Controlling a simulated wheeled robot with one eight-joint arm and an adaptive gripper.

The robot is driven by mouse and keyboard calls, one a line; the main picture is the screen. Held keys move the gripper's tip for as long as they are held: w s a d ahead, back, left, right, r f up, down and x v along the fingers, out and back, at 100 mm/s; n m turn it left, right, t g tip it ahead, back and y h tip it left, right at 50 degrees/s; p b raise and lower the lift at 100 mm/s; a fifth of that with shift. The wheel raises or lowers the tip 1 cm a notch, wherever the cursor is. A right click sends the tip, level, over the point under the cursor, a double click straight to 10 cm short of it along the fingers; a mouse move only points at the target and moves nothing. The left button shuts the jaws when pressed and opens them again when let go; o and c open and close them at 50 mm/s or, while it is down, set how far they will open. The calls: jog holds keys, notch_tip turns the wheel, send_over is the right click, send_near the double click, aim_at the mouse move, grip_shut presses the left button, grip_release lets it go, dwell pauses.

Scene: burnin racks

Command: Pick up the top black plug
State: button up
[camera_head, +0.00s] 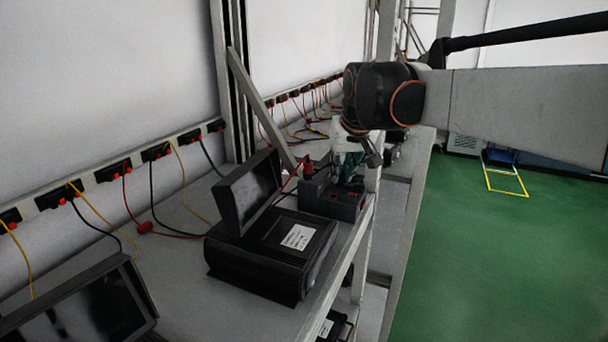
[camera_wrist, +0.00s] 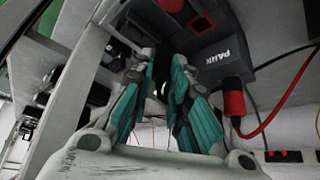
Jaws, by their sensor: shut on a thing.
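My gripper (camera_wrist: 161,78) has its two teal fingers drawn together at the tips in the wrist view. A small dark thing (camera_wrist: 163,64), which looks like the black plug, is between the tips and mostly hidden by them. The dark box marked "PARK" (camera_wrist: 222,52) lies just beyond the fingertips. Whether the plug still sits in it or is clear of it cannot be told. In the head view my gripper (camera_head: 350,172) points down over the box (camera_head: 328,198) near the shelf edge, its tips partly hidden.
A red plug (camera_wrist: 233,102) with a red cable is in the box, right of my fingers. A black case with a raised screen (camera_head: 248,190) stands close to the box. A wall strip of sockets (camera_head: 118,168) carries several cables. Green floor (camera_head: 490,270) is free on the right.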

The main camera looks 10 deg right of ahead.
aim_at(342, 172)
notch_tip(342, 172, up, 20)
jog(key=b, duration=0.2)
dwell(0.4)
jog(key=shift+f, duration=0.1)
jog(key=shift+f, duration=0.1)
